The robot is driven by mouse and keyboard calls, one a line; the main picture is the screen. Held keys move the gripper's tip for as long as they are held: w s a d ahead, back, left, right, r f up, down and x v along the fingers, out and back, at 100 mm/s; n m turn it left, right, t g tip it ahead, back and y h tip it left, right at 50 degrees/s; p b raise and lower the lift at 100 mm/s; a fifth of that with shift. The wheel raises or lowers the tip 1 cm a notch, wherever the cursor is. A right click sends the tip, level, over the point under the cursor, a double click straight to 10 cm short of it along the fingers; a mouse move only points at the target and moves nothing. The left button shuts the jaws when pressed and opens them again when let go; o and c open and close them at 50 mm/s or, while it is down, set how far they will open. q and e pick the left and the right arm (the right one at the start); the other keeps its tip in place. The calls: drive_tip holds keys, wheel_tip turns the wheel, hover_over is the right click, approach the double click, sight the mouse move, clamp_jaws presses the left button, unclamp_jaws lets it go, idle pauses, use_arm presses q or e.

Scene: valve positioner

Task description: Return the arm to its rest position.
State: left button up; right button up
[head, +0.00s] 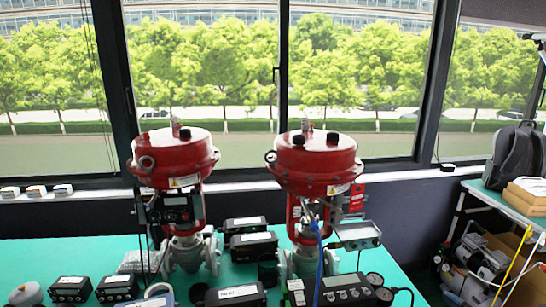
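No arm and no gripper of mine shows in the head view. Two red valve actuators stand upright on the green table. The left valve actuator (175,158) has a dark positioner box (176,207) on its front. The right valve actuator (315,163) has a silver-and-dark box (357,236) at its right side and a blue hose (319,258) running down its front. Both rest on grey valve bodies, the left one (187,252) in clear view and the right one partly hidden.
Several black positioner boxes, such as this one (254,246), lie around the valves on the green table (100,247). Gauges (384,296) sit at the front right. A side table (510,207) at the right holds a backpack (517,158) and a carton. Windows close off the back.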

drive_tip(key=s+a+f+m+g+h, duration=0.1)
drive_tip(key=s+a+f+m, duration=0.2)
drive_tip(key=s+f, duration=0.5)
drive_tip(key=s+a+f+m+g+h, duration=0.2)
drive_tip(key=s+a+f+m, duration=0.1)
drive_tip(key=s+f, duration=0.6)
wheel_tip(320, 180, down, 3)
drive_tip(key=shift+a+f+m+g+b, duration=0.15)
drive_tip(key=shift+a+m+g+b, duration=0.15)
drive_tip(key=shift+m+b, duration=0.15)
drive_tip(key=shift+s, duration=0.1)
idle(0.6)
